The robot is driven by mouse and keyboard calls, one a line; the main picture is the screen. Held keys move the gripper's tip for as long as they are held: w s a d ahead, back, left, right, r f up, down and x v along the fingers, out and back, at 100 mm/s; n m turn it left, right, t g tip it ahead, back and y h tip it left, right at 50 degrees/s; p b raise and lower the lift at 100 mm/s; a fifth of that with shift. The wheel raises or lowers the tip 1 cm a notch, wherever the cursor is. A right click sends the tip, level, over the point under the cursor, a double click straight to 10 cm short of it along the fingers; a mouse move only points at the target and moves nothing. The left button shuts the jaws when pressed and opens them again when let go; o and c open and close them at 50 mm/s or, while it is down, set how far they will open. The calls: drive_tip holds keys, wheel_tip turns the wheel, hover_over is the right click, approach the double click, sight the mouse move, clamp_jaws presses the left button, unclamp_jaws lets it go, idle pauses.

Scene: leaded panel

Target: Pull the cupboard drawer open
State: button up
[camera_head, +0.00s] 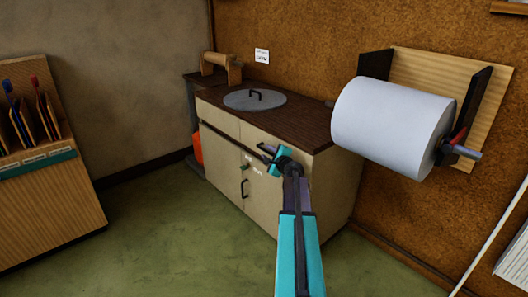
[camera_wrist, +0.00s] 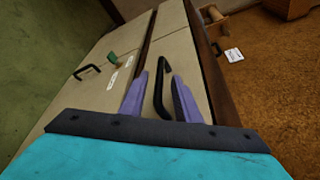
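The cream cupboard (camera_head: 220,160) with a dark wooden top stands against the brown wall. Its right-hand top drawer (camera_head: 256,135) looks flush with the cupboard front; its front also shows in the wrist view (camera_wrist: 172,42). My gripper (camera_head: 269,156) is at this drawer front. In the wrist view, my purple fingers (camera_wrist: 160,97) are spread, one on each side of the drawer's black bar handle (camera_wrist: 160,82). Gaps show between the handle and the fingers. In the head view, my gripper partly covers the handle.
A cupboard door below has a black handle (camera_head: 244,188). A round grey lid (camera_head: 254,100) lies on the top. A large white paper roll (camera_head: 390,125) juts from the wall at right. Green floor is clear in front, and a wooden rack (camera_head: 45,200) stands at left.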

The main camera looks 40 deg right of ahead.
sight(266, 151)
drive_tip(key=shift+x, duration=2.5)
drive_tip(key=shift+c, duration=0.4)
clamp_jaws()
